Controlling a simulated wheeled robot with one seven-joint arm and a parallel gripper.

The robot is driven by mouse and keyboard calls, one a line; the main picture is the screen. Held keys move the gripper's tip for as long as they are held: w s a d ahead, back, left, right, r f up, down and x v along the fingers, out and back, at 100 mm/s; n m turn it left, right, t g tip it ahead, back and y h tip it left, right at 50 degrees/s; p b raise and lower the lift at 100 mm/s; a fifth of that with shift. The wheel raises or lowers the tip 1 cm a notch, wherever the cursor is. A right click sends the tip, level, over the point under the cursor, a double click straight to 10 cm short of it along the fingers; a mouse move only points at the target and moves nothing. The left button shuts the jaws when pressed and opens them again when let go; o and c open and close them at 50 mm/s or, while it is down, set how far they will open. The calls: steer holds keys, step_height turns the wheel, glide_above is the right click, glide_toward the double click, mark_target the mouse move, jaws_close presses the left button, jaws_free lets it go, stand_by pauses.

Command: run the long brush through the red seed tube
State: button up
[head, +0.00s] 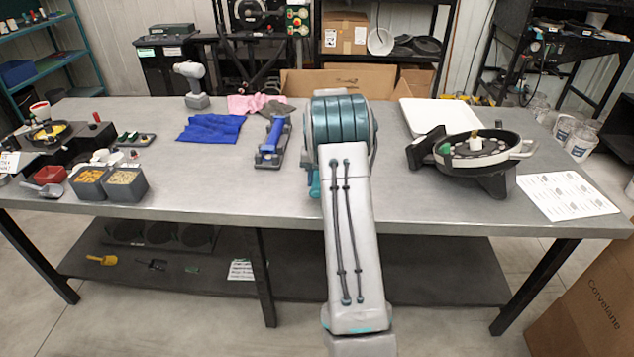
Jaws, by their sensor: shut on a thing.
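My gripper is hidden behind my own arm, which rises through the middle of the head view and ends in a wide teal-banded joint. I cannot see its fingers or anything held in them. I cannot make out a long brush or a red seed tube in this view; the arm covers the middle of the table (240,205). A round seed meter (475,152), with a dark disc and a pale centre, sits in a black stand right of the arm.
A white tray (412,122) lies behind the meter and a printed sheet (566,194) to its right. Left of the arm are a blue-grey tool (270,150), a blue cloth (210,128) and seed bins (124,187). The front middle-left tabletop is clear.

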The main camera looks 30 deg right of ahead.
steer(key=shift+w+d+p, duration=0.5)
steer(key=shift+w+d, duration=0.1)
steer(key=shift+w, duration=0.3)
steer(key=shift+w+d+p, duration=0.45)
steer(key=shift+w+d, duration=0.1)
steer(key=shift+w, duration=0.3)
steer(key=shift+s+a+f+b, duration=0.1)
steer(key=shift+s+a+b, duration=0.25)
steer(key=shift+s+b, duration=0.15)
steer(key=s+a+b, duration=0.1)
steer(key=s+a, duration=0.1)
steer(key=s, duration=0.1)
steer(key=s+a+b, duration=0.2)
steer(key=s, duration=0.1)
steer(key=s+a+b, duration=0.2)
steer(key=s, duration=0.1)
steer(key=shift+s, duration=0.1)
steer(key=s+a+b, duration=0.4)
steer(key=s+a, duration=0.5)
steer(key=s, duration=0.5)
steer(key=shift+s+a, duration=0.2)
steer(key=shift+s, duration=0.15)
